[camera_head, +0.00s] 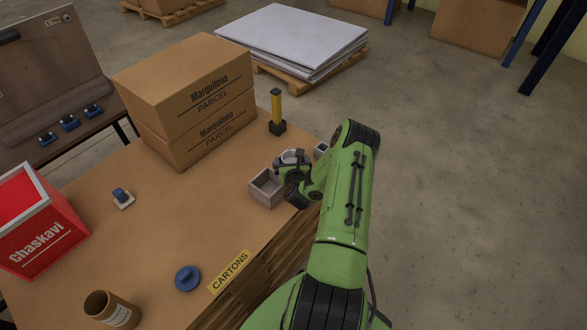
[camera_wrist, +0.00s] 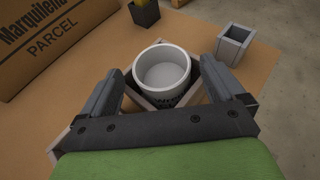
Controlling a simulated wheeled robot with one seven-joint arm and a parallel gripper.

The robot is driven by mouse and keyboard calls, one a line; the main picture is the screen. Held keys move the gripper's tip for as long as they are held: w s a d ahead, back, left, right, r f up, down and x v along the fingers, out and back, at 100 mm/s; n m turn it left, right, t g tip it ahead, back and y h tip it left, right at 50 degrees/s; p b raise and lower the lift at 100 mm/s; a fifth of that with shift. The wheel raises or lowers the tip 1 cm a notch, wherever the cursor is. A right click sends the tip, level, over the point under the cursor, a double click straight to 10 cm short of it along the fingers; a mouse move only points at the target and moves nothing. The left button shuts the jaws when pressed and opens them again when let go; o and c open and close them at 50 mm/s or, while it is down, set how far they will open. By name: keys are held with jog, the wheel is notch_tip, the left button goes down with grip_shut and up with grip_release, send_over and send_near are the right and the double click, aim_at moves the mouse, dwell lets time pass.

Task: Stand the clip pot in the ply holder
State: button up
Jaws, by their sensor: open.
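The clip pot (camera_wrist: 163,73) is a white round pot, upright, its open top facing up between my fingers in the wrist view. In the head view its rim (camera_head: 292,155) shows beside my wrist. The ply holder (camera_head: 263,194) is a small square open box near the table's right edge. In the wrist view its pale edges show below and around the pot. The pot's base is hidden, so I cannot tell whether it rests inside. My gripper (camera_wrist: 166,81) is open, one finger on each side of the pot.
A small grey square box (camera_wrist: 233,42) stands to the right, beyond my gripper. A yellow post on a dark base (camera_head: 277,112) stands behind. Stacked parcels (camera_head: 190,100) are at the left. The table between the parcels and the blue disc (camera_head: 188,278) is mostly clear.

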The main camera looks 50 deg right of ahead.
jog(key=b+v, duration=0.7)
jog(key=v, duration=0.4)
jog(key=w+a+r+n+y, duration=0.2)
jog(key=a+r+n+y, duration=0.25)
jog(key=a+n, duration=0.55)
jog(key=w+a+r+n+y, duration=0.3)
jog(key=a+r+n, duration=0.3)
jog(key=n, duration=0.8)
jog(key=s+a+r+n+g, duration=0.1)
jog(key=s+a+r+n, duration=0.3)
jog(key=s+n, duration=0.2)
jog(key=s+a+r+n+g+y, duration=0.1)
jog(key=s+a+r+n+g, duration=0.1)
jog(key=s+a+r+n, duration=0.2)
jog(key=s+a+r+n+g, duration=0.1)
jog(key=s+a+r+n, duration=0.2)
jog(key=s+n, duration=0.7)
jog(key=shift+s+a+r+g, duration=0.4)
jog(key=shift+s+r, duration=0.2)
jog(key=shift+s, duration=0.3)
